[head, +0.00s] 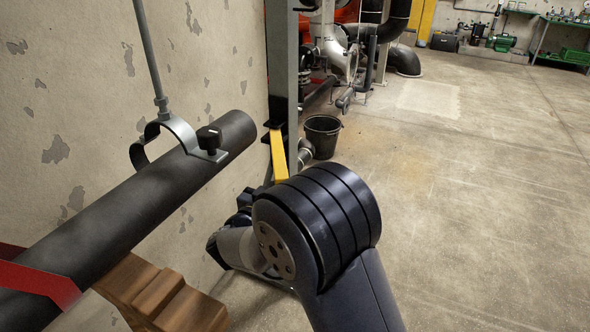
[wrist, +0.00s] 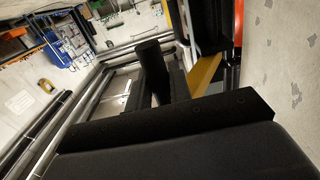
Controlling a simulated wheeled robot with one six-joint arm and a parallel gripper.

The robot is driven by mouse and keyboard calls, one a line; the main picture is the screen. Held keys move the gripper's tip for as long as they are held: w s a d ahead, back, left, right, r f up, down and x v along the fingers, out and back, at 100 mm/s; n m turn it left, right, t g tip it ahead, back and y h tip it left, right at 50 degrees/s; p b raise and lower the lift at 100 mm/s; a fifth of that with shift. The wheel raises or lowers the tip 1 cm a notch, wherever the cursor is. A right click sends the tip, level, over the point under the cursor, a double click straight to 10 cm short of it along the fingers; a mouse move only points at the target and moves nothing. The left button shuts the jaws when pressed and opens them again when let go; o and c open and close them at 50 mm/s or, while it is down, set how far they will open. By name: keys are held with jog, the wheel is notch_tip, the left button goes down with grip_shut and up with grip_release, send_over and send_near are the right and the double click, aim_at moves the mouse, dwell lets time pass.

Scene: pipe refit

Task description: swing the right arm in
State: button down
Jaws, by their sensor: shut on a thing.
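The right arm appears as a yellow bar (head: 278,155) on a grey upright post (head: 282,70) beside the wall in the head view. It also shows in the wrist view (wrist: 205,74), just right of the jaws. My gripper (wrist: 158,92) is shut on a dark round handle (wrist: 152,58) that stands up between the fingers. Whether this handle joins the yellow bar is too dark to tell. In the head view my own arm hides most of the gripper, which is low beside the yellow bar's lower end.
A dark pipe (head: 150,195) runs along the wall at left, held by a hanging clamp (head: 165,140) with a black knob, near wooden blocks (head: 160,295) and a red bracket (head: 45,282). A black bucket (head: 322,136) stands beyond my arm. The floor at right is clear.

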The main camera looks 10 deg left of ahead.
jog(key=shift+s+a+r+m+g+h+p, duration=0.1)
jog(key=shift+a+m+g+h+p, duration=0.75)
jog(key=shift+a+h, duration=0.5)
jog(key=shift+s+a+r+m+g+h+p, duration=0.1)
jog(key=shift+a+m+g+h+p, duration=0.45)
jog(key=shift+a+m+h+p, duration=0.75)
jog(key=shift+w+a+b, duration=0.1)
jog(key=shift+a+b, duration=0.15)
jog(key=shift+b, duration=0.1)
jog(key=c, duration=1.6)
grip_release()
jog(key=shift+o, duration=1.3)
jog(key=shift+f, duration=0.1)
jog(key=shift+n, duration=0.25)
jog(key=shift+d, duration=0.1)
